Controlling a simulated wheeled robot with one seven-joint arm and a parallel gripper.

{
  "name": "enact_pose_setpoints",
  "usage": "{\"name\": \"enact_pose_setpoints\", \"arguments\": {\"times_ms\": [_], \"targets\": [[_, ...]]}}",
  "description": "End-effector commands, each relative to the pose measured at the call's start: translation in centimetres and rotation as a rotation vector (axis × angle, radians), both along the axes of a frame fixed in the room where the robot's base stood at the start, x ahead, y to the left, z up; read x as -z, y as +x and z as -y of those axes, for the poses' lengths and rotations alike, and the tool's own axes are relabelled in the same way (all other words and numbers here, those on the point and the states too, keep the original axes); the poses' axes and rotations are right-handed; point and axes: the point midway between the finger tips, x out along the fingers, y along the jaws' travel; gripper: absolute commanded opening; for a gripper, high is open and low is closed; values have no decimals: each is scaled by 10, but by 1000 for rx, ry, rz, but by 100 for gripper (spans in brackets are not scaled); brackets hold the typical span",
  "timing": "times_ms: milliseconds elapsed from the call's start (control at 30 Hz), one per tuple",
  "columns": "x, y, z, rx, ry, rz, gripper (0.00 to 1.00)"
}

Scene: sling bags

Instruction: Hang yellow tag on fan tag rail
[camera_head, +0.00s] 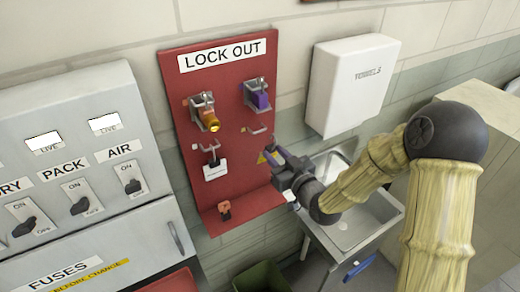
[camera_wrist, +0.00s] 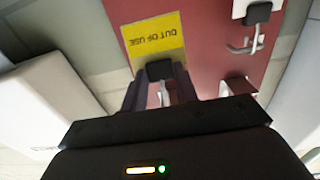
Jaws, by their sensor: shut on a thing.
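The yellow tag (camera_wrist: 153,36) reads "OUT OF USE" and appears upside down in the wrist view. Its black top piece (camera_wrist: 159,70) is between the fingers of my gripper (camera_wrist: 161,88), which is shut on it. In the head view my gripper (camera_head: 272,150) is at the right edge of the red lock-out board (camera_head: 232,177), and only a small part of the yellow tag (camera_head: 262,158) shows. I cannot tell whether the tag touches the board or a hook. No rail labelled fan is readable; labels ending in "RY", PACK and AIR show on the grey panel (camera_head: 72,125).
The board carries an orange padlock (camera_head: 209,119), a purple padlock (camera_head: 261,99), a white tag (camera_head: 215,168), an empty-looking hook (camera_head: 258,130) and a small orange item (camera_head: 225,210). A white dispenser (camera_head: 350,85) and a sink (camera_head: 365,225) stand to the right.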

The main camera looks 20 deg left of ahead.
Motion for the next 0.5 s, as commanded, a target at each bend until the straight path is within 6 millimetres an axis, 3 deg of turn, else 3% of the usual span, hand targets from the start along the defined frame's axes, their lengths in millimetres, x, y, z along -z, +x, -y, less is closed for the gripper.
{"name": "enact_pose_setpoints", "arguments": {"times_ms": [367, 500], "targets": [[0, -1, 2, 1, 0, 0, 0], [11, 6, 10, 22, 3, -3, 0]]}}
